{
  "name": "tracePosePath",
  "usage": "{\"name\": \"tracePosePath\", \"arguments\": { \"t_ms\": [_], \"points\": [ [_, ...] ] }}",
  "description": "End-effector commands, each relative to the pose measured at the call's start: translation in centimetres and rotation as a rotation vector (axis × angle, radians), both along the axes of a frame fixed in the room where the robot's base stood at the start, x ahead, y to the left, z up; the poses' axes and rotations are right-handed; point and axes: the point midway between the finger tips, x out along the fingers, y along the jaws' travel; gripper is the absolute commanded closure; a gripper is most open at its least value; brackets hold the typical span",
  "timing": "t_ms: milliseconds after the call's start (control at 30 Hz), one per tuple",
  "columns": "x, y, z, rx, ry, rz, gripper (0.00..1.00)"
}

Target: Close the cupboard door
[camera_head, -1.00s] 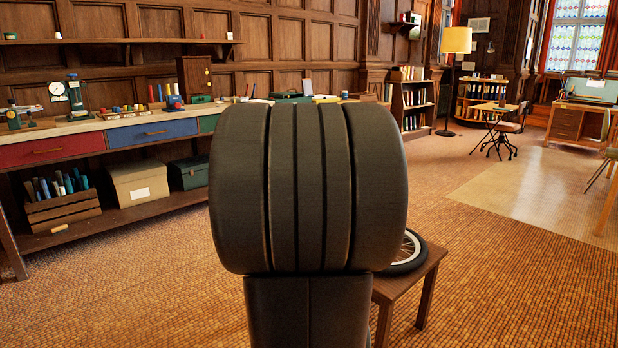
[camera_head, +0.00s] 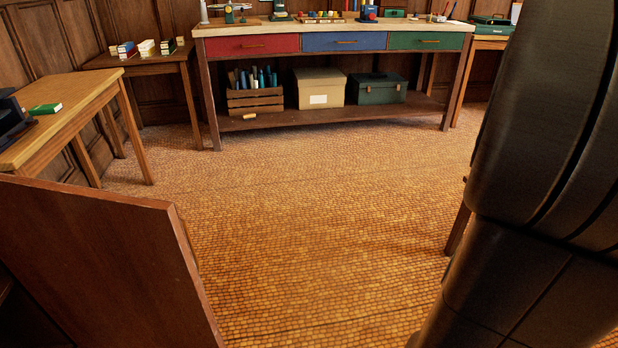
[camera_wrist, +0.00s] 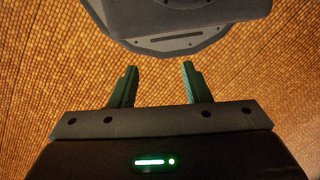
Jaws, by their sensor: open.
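A dark brown wooden panel (camera_head: 95,265) stands upright at the lower left of the head view, its edge facing the open floor. It looks like the cupboard door standing open, but the cupboard body is mostly out of the picture, and I see no handle. My gripper (camera_wrist: 158,82) shows in the wrist view with its two green fingers apart and nothing between them. It hangs over the tiled floor, apart from the panel. The head view does not show my gripper.
A workbench (camera_head: 330,31) with red, blue and green drawers stands along the back wall. The middle floor is clear.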

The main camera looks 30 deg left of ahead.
Motion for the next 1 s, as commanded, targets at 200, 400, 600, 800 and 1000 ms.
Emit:
{"name": "tracePosePath", "arguments": {
  "t_ms": [200,400,600,800,1000],
  "points": [
    [1.8,1.3,1.3,0.030,-0.004,0.082,1.00],
    [7.4,7.8,5.2,0.151,-0.015,0.399,1.00],
    [11.3,17.8,8.8,0.311,-0.028,0.769,1.00],
    [11.8,29.3,12.2,0.490,-0.041,1.140,1.00],
    [8.5,40.7,15.3,0.685,-0.051,1.492,1.00]
  ]
}}
